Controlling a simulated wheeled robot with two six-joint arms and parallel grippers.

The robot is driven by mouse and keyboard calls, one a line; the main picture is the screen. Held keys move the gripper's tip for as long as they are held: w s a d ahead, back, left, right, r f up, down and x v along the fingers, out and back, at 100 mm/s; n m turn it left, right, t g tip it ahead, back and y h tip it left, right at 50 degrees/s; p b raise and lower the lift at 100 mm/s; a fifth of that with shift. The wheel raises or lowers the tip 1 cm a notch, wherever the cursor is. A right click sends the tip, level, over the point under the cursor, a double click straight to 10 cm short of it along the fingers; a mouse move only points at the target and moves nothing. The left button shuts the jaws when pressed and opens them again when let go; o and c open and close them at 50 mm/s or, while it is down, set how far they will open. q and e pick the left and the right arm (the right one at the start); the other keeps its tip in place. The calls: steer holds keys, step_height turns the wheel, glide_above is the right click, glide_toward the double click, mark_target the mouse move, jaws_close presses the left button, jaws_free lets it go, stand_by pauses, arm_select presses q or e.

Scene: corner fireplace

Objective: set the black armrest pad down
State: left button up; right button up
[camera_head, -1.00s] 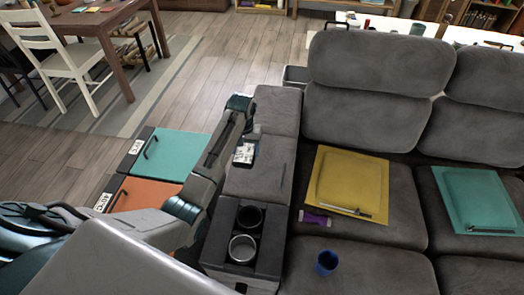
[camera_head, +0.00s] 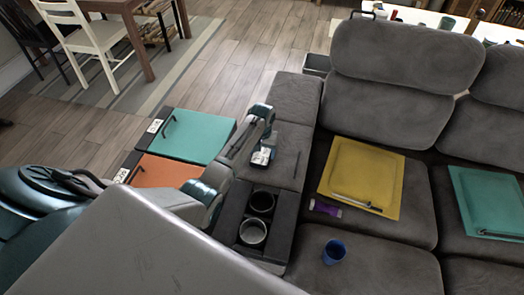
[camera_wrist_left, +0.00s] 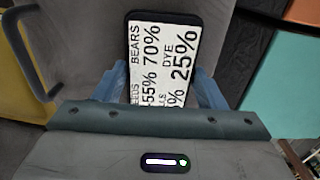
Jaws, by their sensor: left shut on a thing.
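The black armrest pad (camera_head: 254,165) is a small dark slab with rounded corners and a white printed face. In the left wrist view the black pad (camera_wrist_left: 198,17) lies between my two blue fingers and shows large percentages on its face. I cannot tell whether the pad touches the armrest. Its near end is hidden behind the gripper body in the wrist view. My right gripper is in neither view.
Two cup holders (camera_head: 252,233) sit nearer me in the armrest. A yellow mat and plate (camera_head: 362,178), a purple item (camera_head: 325,208) and a blue cup (camera_head: 334,251) are on the seats to the right. Teal (camera_head: 199,137) and orange (camera_head: 166,170) labelled panels lie left.

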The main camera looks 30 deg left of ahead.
mark_target(262, 153)
arm_select(q)
steer(key=shift+f, duration=0.1)
steer(key=o, duration=1)
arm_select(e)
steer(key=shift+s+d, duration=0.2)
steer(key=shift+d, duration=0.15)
arm_select(q)
step_height(262, 153, up, 12)
steer(key=shift+b, duration=0.3)
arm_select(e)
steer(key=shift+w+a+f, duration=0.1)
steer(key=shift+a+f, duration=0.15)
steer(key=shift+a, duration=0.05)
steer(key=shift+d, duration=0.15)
